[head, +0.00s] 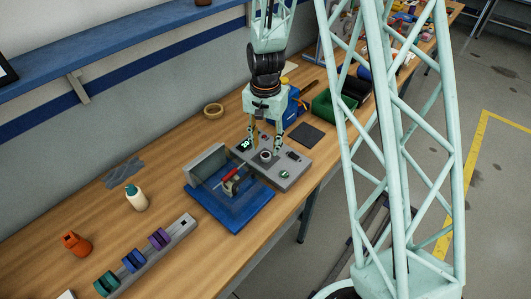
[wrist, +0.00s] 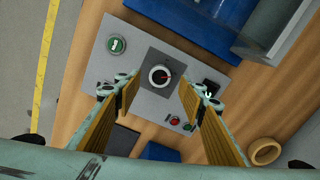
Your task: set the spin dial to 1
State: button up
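The spin dial (wrist: 159,75) is a small round black-and-white knob on a dark square plate, near the middle of a grey control panel (wrist: 148,103). A red mark shows on the knob's right side in the wrist view; the scale numbers are too small to read. In the head view the dial (head: 266,156) sits just below my gripper (head: 265,148). My gripper (wrist: 158,90) points down with its two fingers spread, one on each side of the dial in the wrist view. It is open and holds nothing. I cannot tell exactly how high the tips are above the panel.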

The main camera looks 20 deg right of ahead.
aim_at(266, 155)
jog(key=shift+f, duration=2.15)
jog(key=shift+c, duration=0.2)
jog(key=c, duration=0.8)
